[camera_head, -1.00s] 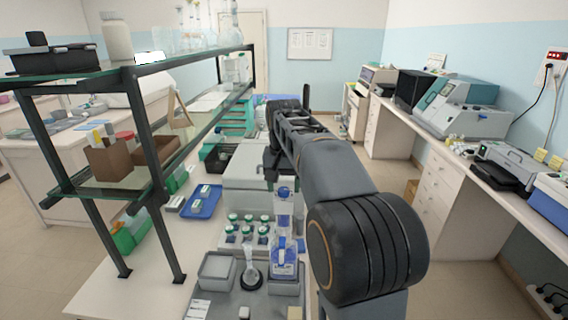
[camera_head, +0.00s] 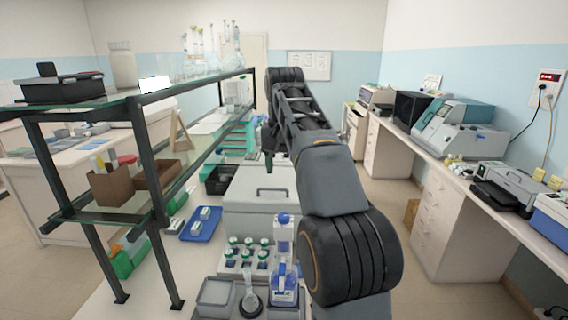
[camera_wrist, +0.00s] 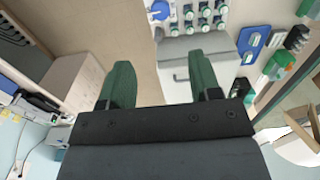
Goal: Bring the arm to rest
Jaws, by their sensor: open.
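My gripper (camera_wrist: 160,85) shows in the wrist view with its two green fingers spread apart and nothing between them. It hangs above the floor and bench area, with the grey-white box (camera_wrist: 178,72) beyond the fingertips. In the head view my arm reaches forward and up over the right side of the bench.
The grey-white box (camera_head: 262,205) stands on the bench beside my arm. A rack of green-capped bottles (camera_head: 243,258) and a blue-labelled wash bottle (camera_head: 285,283) stand nearer. A glass-shelved rack (camera_head: 120,208) is left.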

